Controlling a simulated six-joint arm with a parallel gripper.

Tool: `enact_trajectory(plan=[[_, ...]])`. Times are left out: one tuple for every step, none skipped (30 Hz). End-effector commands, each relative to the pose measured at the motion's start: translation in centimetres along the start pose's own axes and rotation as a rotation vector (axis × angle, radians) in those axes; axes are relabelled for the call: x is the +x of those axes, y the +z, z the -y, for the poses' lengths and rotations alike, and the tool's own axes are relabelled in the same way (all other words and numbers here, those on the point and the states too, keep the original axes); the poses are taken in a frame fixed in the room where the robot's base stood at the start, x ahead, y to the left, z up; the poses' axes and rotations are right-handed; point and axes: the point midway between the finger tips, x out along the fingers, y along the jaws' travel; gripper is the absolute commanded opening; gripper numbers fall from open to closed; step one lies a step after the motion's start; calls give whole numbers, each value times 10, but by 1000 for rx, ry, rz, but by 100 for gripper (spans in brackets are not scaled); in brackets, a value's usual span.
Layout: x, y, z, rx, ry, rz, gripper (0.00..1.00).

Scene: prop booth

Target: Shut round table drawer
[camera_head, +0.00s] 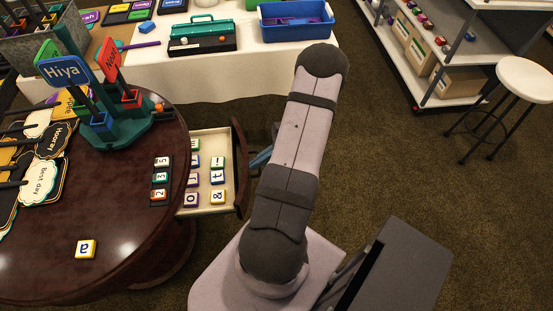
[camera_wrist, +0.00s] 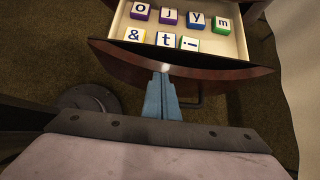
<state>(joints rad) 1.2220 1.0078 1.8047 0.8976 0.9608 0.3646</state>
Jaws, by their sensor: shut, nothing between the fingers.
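The round table (camera_head: 95,215) is dark, glossy wood. Its drawer (camera_head: 241,170) is pulled out on the right side, with a curved wooden front and a pale inside holding several letter tiles. In the wrist view the drawer front (camera_wrist: 225,78) curves across the picture, with the tiles behind it. My gripper (camera_wrist: 165,74) is shut and empty, its blue fingers pointing at the middle of the outer face of the drawer front. The tips are at or very near the front; I cannot tell if they touch. In the head view my arm mostly hides the gripper (camera_head: 262,157).
On the tabletop are a green stand with signs (camera_head: 125,122), number tiles (camera_head: 160,180), a letter tile (camera_head: 86,249) and plaques (camera_head: 42,178). A white-clothed table (camera_head: 255,75) stands behind. Shelves (camera_head: 430,60) and a white stool (camera_head: 524,80) are right, with open carpet between.

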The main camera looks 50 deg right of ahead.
Motion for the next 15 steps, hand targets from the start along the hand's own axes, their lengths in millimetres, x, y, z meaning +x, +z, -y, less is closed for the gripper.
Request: enact_trajectory(plan=[[10, 11, -2, -3, 8, 2, 0], [16, 16, -2, -3, 7, 1, 0], [24, 23, -2, -2, 7, 1, 0], [29, 29, -2, -4, 7, 1, 0], [35, 34, -2, -4, 8, 0, 0], [43, 41, -2, -4, 7, 0, 0], [49, 47, -2, -4, 7, 1, 0], [54, 52, -2, -4, 8, 0, 0], [61, 59, -2, -4, 7, -1, 0], [66, 64, -2, -4, 6, 0, 0], [72, 69, -2, -4, 7, 0, 0], [78, 75, -2, -4, 6, 0, 0], [82, 79, -2, -3, 5, 0, 0], [86, 83, -2, -4, 6, -1, 0], [91, 88, -2, -3, 5, -1, 0]])
